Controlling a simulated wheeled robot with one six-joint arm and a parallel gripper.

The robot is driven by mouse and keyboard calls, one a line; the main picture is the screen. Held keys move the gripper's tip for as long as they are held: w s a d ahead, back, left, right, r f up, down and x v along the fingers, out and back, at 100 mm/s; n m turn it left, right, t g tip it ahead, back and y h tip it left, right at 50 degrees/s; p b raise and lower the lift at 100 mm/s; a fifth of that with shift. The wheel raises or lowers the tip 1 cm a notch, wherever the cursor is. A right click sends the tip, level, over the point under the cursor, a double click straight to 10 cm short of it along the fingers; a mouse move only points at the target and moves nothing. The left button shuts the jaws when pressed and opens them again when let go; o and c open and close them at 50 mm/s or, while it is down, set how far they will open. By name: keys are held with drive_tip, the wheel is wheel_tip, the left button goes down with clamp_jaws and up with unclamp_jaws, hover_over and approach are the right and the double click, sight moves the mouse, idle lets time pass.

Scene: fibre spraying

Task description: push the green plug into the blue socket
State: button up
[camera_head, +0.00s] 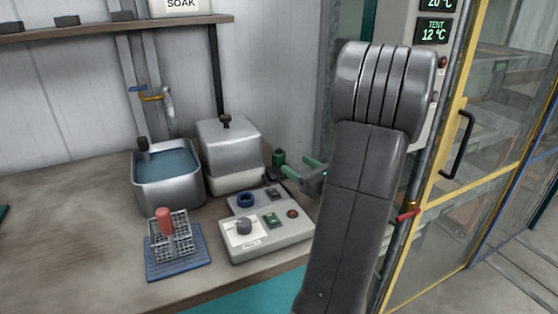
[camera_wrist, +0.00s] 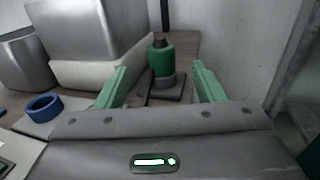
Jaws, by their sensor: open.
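The green plug (camera_wrist: 161,62) stands upright on a small dark base at the back of the bench. It also shows in the head view (camera_head: 279,158), just beyond my gripper's fingertips. The blue socket (camera_wrist: 44,106) is a blue ring on the control box, left of my gripper in the wrist view. In the head view the blue socket (camera_head: 246,199) is at the box's back left, its opening facing up. My gripper (camera_wrist: 155,82) is open, with its two green fingers either side of the plug in the wrist view. The gap between fingers and plug is visible.
The grey control box (camera_head: 262,247) has a knob, switches and a red button. A lidded metal container (camera_head: 230,150) stands left of the plug, beside a water basin (camera_head: 168,182). A rack with a red-handled item (camera_head: 166,222) stands front left. A yellow-framed door (camera_head: 470,150) is right.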

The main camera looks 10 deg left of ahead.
sight(281, 154)
drive_tip(key=x, duration=0.7)
drive_tip(key=shift+w+a+r, duration=0.2)
drive_tip(key=shift+w, duration=0.05)
drive_tip(key=c, duration=1.1)
